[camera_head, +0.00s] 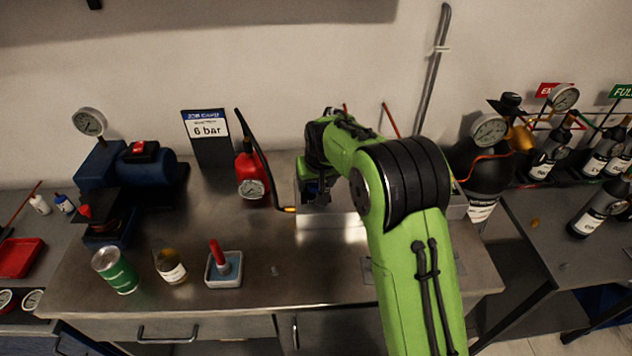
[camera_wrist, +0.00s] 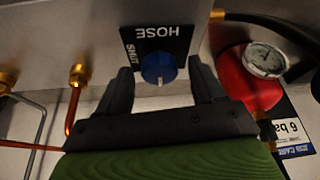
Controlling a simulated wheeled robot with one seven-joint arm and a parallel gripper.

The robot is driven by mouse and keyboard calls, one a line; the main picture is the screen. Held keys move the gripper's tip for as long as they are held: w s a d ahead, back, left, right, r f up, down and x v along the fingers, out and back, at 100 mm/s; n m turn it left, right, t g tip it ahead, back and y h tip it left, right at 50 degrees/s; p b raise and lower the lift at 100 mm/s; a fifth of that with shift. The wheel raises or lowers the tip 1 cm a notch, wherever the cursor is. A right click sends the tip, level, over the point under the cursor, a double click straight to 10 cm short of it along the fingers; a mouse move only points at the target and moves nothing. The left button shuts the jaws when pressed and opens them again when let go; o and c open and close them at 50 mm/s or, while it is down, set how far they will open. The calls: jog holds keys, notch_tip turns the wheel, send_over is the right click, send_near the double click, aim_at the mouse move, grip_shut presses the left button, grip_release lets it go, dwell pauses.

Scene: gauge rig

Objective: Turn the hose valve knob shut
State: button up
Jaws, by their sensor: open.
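The hose valve knob (camera_wrist: 158,68) is a round blue knob with a pale pointer mark. It sits on a dark label plate (camera_wrist: 150,40) that reads HOSE and SHUT, in the wrist view. The pointer mark does not lie toward the word SHUT. My gripper (camera_wrist: 160,75) is open, with one black finger on each side of the knob; I cannot tell whether either touches it.
A red canister (camera_head: 250,170) with a gauge and black hose stands left of the box. Copper pipes (camera_wrist: 75,95) run beside the plate in the wrist view. A black tank (camera_head: 480,165) stands to the right.

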jog(key=c, duration=1.1)
jog(key=shift+o, duration=0.2)
jog(key=shift+m, duration=0.3)
jog(key=m+h+p, duration=0.1)
jog(key=m, duration=0.2)
jog(key=shift+a+r+m+h+p, duration=0.1)
jog(key=shift+a+m+h+p, duration=0.05)
jog(key=shift+m+h+p, duration=0.2)
jog(key=m+h+p, duration=0.1)
jog(key=m, duration=0.1)
jog(key=m+g+p, duration=0.1)
jog(key=m, duration=0.1)
jog(key=shift+a+m+h, duration=0.15)
jog(key=shift+m+h, duration=0.1)
jog(key=shift+h, duration=0.1)
jog(key=m+g+h+p, duration=0.1)
jog(key=m+p, duration=0.3)
jog(key=shift+w+a+r, duration=0.1)
jog(key=shift+r, duration=0.05)
jog(key=m+g+p, duration=0.1)
jog(key=m+p, duration=0.4)
jog(key=shift+w+g+h, duration=0.15)
jog(key=shift+g+h, duration=0.25)
jog(key=shift+f, duration=0.2)
